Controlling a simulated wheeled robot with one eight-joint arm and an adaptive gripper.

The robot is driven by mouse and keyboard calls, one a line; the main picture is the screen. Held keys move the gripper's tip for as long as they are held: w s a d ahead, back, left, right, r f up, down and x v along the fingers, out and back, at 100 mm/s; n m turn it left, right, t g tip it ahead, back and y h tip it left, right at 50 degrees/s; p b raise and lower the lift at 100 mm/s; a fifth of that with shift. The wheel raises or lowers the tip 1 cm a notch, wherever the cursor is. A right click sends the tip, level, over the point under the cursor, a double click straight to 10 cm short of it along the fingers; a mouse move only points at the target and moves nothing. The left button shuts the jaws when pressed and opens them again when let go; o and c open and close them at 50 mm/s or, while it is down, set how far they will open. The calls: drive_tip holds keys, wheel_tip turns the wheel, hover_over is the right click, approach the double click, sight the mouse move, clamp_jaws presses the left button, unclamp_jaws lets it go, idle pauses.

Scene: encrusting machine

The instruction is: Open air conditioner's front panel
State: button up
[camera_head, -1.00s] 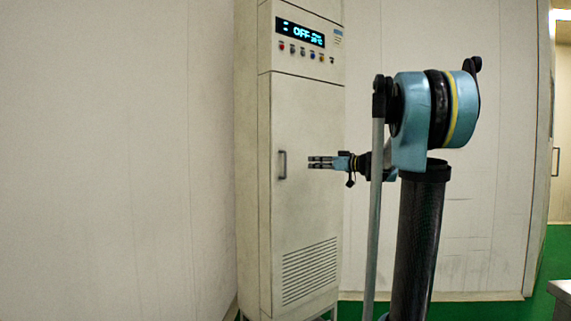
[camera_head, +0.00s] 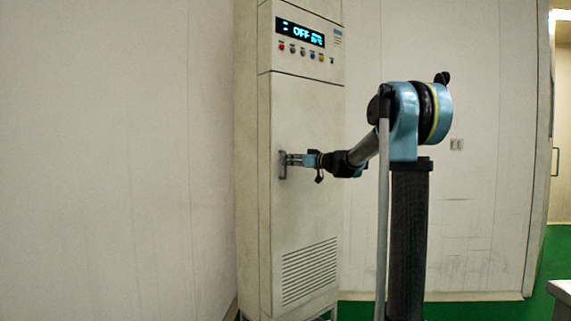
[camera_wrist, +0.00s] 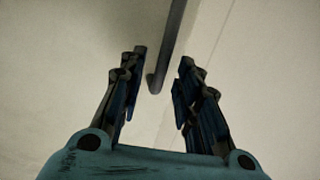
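The air conditioner (camera_head: 300,220) is a tall cream cabinet against the wall, its display reading OFF. Its front panel (camera_head: 305,115) sits flush with the cabinet and looks closed. A dark vertical handle (camera_head: 282,165) is on the panel's left side. My gripper (camera_head: 286,160) is at the handle in the head view. In the wrist view, my gripper (camera_wrist: 162,82) is open, with one finger on each side of the handle bar (camera_wrist: 168,45). The bar's lower end shows between the fingertips, with gaps visible on both sides.
A row of small buttons (camera_head: 302,51) lies under the display. A vent grille (camera_head: 309,272) is low on the panel. White walls (camera_head: 120,150) stand on both sides. A grey surface's corner (camera_head: 562,290) shows at the lower right, above green floor.

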sight(285, 177)
drive_tip(key=shift+x, duration=1.6)
clamp_jaws()
